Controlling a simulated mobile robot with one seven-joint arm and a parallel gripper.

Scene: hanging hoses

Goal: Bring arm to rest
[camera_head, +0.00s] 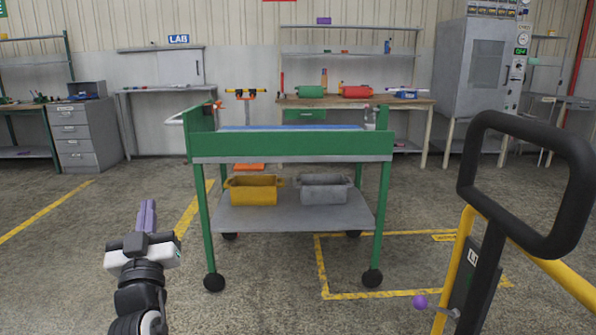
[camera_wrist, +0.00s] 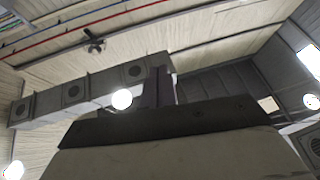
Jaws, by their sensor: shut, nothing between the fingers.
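My gripper (camera_head: 147,214) is at the lower left in the head view, pointing up, with its purple-grey fingers together and nothing between them. It is in free air in front of and to the left of the green cart. In the wrist view the fingers (camera_wrist: 158,86) stand up at the centre, against the ceiling. The dark palm and pale body of the gripper fill the bottom of that view.
A green wheeled cart (camera_head: 290,147) stands ahead, with a yellow bin (camera_head: 253,190) and a grey bin (camera_head: 323,188) on its lower shelf. A black handle (camera_head: 476,150) on a yellow frame is close at right. Workbenches and a grey cabinet (camera_head: 484,72) line the back wall.

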